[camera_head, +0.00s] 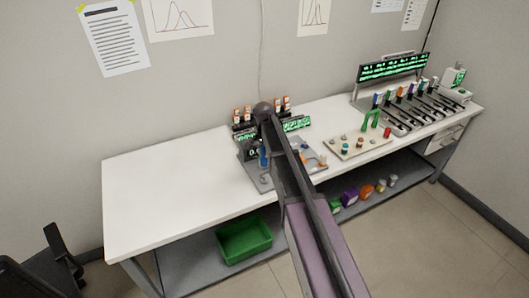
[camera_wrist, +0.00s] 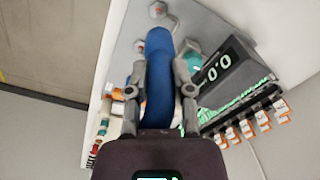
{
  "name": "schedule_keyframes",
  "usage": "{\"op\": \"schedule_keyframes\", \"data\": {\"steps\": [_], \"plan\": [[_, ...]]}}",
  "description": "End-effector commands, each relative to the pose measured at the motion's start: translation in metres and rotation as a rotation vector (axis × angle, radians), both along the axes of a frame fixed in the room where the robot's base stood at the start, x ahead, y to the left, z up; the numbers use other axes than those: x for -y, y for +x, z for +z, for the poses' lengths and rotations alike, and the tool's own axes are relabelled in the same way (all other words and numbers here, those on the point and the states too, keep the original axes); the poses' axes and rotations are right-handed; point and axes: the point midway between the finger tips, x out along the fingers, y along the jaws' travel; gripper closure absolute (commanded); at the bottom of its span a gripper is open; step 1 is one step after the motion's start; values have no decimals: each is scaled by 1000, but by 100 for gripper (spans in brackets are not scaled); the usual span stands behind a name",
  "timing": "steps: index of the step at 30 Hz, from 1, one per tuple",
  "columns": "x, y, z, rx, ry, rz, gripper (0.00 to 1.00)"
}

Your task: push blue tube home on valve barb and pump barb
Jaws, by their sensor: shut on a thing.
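The blue tube (camera_wrist: 159,80) stands between the two fingers of my gripper (camera_wrist: 161,90) in the wrist view, and the fingers are shut on it. Its far end curves over near metal fittings (camera_wrist: 158,12) on the grey plate; I cannot tell which are the valve barb and pump barb, or whether the tube touches them. In the head view a small piece of the blue tube (camera_head: 263,158) shows beside my arm, at the grey base plate (camera_head: 258,180). My arm hides most of the plate and the gripper there.
A dark box with a green digital display (camera_wrist: 216,72) stands close right of my gripper in the wrist view. Orange-and-white labelled parts (camera_wrist: 262,118) line up beyond it. In the head view the white table (camera_head: 165,195) is clear at left; a beige board (camera_head: 358,143) lies right.

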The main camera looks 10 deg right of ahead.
Motion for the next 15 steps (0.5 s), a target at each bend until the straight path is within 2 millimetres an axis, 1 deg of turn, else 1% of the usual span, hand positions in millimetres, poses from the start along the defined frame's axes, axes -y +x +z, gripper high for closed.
{"op": "schedule_keyframes", "data": {"steps": [8,15], "plan": [[0,0,-14,0,0,1,100],[0,0,-30,0,0,1,100]]}}
